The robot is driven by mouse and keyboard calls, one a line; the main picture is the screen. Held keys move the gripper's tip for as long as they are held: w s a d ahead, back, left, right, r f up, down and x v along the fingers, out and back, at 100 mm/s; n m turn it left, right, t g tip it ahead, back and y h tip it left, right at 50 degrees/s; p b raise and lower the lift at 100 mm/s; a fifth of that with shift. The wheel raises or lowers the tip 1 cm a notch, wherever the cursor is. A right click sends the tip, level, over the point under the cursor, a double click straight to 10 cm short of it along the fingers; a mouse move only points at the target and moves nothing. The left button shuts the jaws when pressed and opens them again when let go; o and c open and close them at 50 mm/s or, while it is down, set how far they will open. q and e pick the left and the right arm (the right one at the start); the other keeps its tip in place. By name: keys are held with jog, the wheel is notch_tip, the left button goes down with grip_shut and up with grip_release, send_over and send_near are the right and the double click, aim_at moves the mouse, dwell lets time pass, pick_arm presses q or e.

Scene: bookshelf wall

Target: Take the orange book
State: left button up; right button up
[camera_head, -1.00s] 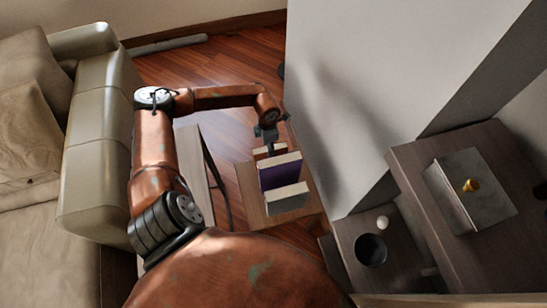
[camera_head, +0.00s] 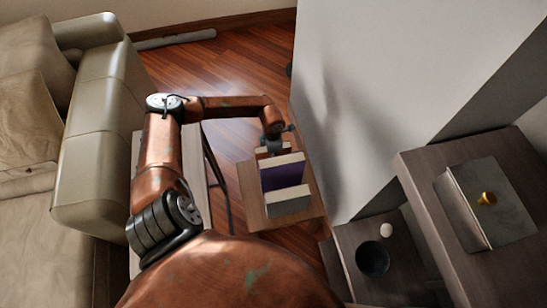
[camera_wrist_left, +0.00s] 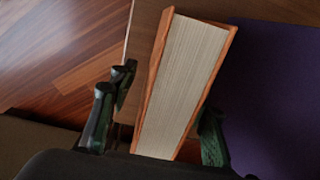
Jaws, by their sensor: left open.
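The orange book (camera_wrist_left: 183,85) stands upright, its pale page edge facing the left wrist camera. In the head view the orange book (camera_head: 262,152) is the far one in a short row, mostly hidden by my left gripper. My left gripper (camera_wrist_left: 163,115) is open, with one finger on each side of the book's near end. The left finger is apart from the cover; the right finger is close to it, and I cannot tell if it touches. In the head view my left gripper (camera_head: 275,146) is over the far end of the row. My right gripper is not in view.
A purple book (camera_head: 282,175) and a grey book (camera_head: 289,203) stand nearer in the row on a small wooden table (camera_head: 251,197). A grey wall (camera_head: 370,90) rises close on the right. A sofa (camera_head: 92,130) is on the left.

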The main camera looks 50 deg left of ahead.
pick_arm(q)
grip_shut()
dwell(0.4)
